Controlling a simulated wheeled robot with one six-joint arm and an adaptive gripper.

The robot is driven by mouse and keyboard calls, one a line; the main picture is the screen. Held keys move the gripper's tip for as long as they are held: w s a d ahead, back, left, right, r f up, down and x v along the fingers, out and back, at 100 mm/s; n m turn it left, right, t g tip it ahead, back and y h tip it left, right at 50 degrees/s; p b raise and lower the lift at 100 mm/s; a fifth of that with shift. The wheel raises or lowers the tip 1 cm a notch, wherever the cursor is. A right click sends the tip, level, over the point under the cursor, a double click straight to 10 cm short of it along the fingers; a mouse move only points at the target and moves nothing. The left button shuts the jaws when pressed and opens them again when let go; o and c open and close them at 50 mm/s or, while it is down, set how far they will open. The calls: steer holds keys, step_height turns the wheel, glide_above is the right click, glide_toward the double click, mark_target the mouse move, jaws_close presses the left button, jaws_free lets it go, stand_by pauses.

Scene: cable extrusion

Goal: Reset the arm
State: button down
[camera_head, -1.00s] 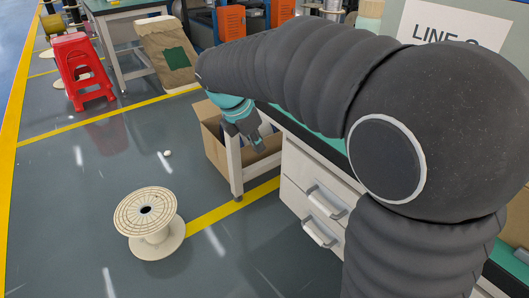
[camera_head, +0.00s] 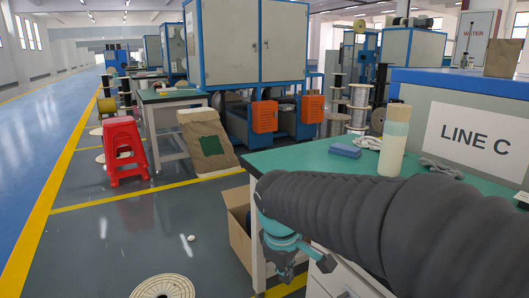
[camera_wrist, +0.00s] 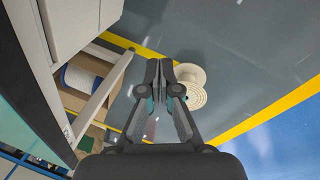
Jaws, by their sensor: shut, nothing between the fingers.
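My arm reaches from the lower right of the head view past the front of a green-topped workbench (camera_head: 290,165). My gripper (camera_head: 287,278) hangs at its end, pointing down beside the bench leg and a cardboard box (camera_head: 238,225). In the wrist view my gripper (camera_wrist: 159,66) has its fingertips together, with nothing between them. A cream cable spool (camera_wrist: 190,92) lies on the floor beyond the fingers, partly hidden by them. The spool's top (camera_head: 162,288) is cut off at the bottom of the head view.
A red stool (camera_head: 123,150) and a paper sack (camera_head: 205,140) stand at the left. A bottle (camera_head: 393,140), a blue block (camera_head: 344,150) and a LINE C sign (camera_head: 470,138) are at the bench. Open floor lies left.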

steer(key=s+d+r+m+t+y, duration=0.1)
steer(key=s+d+m+t, duration=0.2)
steer(key=s+d+m, duration=0.7)
steer(key=s+d, duration=0.1)
steer(key=s, duration=0.3)
steer(key=shift+s, duration=0.4)
